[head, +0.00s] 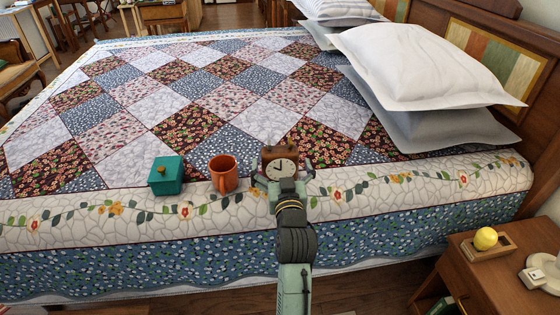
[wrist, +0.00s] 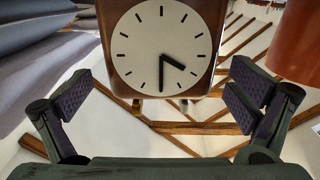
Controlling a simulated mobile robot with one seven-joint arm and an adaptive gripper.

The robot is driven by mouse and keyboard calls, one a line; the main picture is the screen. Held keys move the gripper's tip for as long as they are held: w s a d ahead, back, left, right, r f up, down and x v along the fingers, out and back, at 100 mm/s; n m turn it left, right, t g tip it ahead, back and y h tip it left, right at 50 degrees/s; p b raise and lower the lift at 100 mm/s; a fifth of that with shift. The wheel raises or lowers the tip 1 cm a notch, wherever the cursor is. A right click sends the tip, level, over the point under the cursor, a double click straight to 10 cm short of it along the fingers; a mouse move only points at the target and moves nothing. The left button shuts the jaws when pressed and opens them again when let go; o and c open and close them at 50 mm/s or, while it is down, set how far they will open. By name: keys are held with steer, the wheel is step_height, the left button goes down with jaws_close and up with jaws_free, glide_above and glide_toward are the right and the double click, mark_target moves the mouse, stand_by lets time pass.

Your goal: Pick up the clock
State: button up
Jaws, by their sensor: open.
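The clock (head: 280,162) is a small brown alarm clock with a white face, standing on the quilt near the bed's front edge. In the wrist view the clock (wrist: 163,45) fills the upper middle, its face toward the camera. My gripper (head: 281,182) is right at the clock in the head view. In the wrist view my gripper (wrist: 160,95) is open, with one dark-padded finger on each side, below and to the sides of the clock face. A gap shows between each pad and the clock. The clock's top is cut off in the wrist view.
An orange mug (head: 223,174) stands just left of the clock, and it shows at the wrist view's right edge (wrist: 297,45). A teal box (head: 166,175) is left of the mug. Pillows (head: 425,70) lie to the right rear. A nightstand (head: 515,275) is at lower right.

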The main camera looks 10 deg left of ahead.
mark_target(281, 163)
steer(key=shift+x, duration=1.6)
steer(key=c, duration=1.6)
steer(key=shift+r, duration=0.15)
steer(key=shift+c, duration=0.2)
